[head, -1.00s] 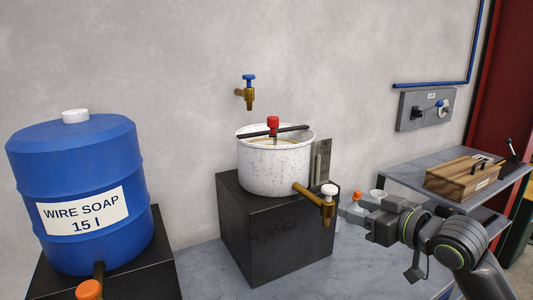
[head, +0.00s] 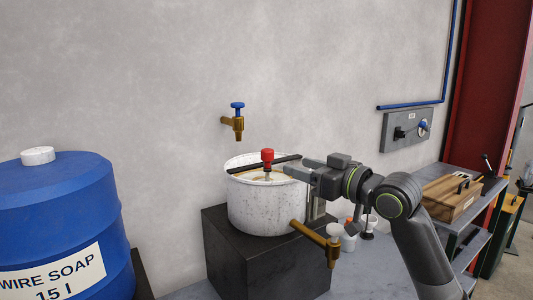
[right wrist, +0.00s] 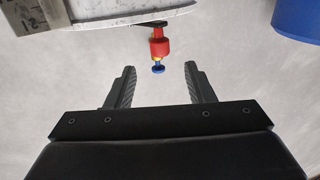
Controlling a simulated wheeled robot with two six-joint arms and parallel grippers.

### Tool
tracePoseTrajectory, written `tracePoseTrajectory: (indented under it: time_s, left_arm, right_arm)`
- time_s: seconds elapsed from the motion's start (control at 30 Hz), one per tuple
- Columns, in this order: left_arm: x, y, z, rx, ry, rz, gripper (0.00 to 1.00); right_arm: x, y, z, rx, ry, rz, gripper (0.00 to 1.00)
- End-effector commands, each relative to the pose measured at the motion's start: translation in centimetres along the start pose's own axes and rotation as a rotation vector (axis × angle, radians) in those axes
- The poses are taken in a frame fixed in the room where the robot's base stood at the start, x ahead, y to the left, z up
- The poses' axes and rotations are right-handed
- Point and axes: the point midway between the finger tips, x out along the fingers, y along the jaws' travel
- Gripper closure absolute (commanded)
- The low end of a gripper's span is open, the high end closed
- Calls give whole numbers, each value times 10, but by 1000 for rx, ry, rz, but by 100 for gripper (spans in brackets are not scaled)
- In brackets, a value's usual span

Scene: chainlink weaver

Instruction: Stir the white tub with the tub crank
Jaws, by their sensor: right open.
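The white tub (head: 262,208) stands on a black block, with pale liquid inside and a dark bar across its rim. The tub crank (head: 267,156) has a red knob that stands up over the tub's middle. My right gripper (head: 296,167) is over the tub's right rim, a little to the right of the red knob. In the right wrist view its two fingers are apart and empty, and the red knob (right wrist: 159,48) shows beyond them, between their lines. The knob appears clear of the fingers. My left gripper is not in view.
A brass wall tap with a blue handle (head: 237,107) is above and behind the tub. A brass outlet with a white knob (head: 334,231) sticks out at the tub's lower right. A blue soap barrel (head: 60,215) stands left. A wooden box (head: 452,197) is on the right bench.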

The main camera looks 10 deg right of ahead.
Motion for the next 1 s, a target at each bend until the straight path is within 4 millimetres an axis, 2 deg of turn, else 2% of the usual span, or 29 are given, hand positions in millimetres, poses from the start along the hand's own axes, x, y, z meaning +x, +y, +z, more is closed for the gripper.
tracePoseTrajectory:
  time_s: [0.1, 0.2, 0.5, 0.7, 1.0]
  left_arm:
    - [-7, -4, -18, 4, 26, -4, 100]
    - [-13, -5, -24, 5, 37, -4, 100]
    - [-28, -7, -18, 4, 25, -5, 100]
    - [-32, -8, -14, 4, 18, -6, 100]
    - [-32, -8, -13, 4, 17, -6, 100]
  right_arm:
    - [20, 0, -3, 5, 1, -2, 52]
    - [38, 0, -3, 6, 1, -1, 52]
    - [91, 0, -2, 2, -2, 0, 52]
    - [109, 0, -1, 1, -1, 0, 52]
    - [114, 1, 0, -2, 0, 2, 52]
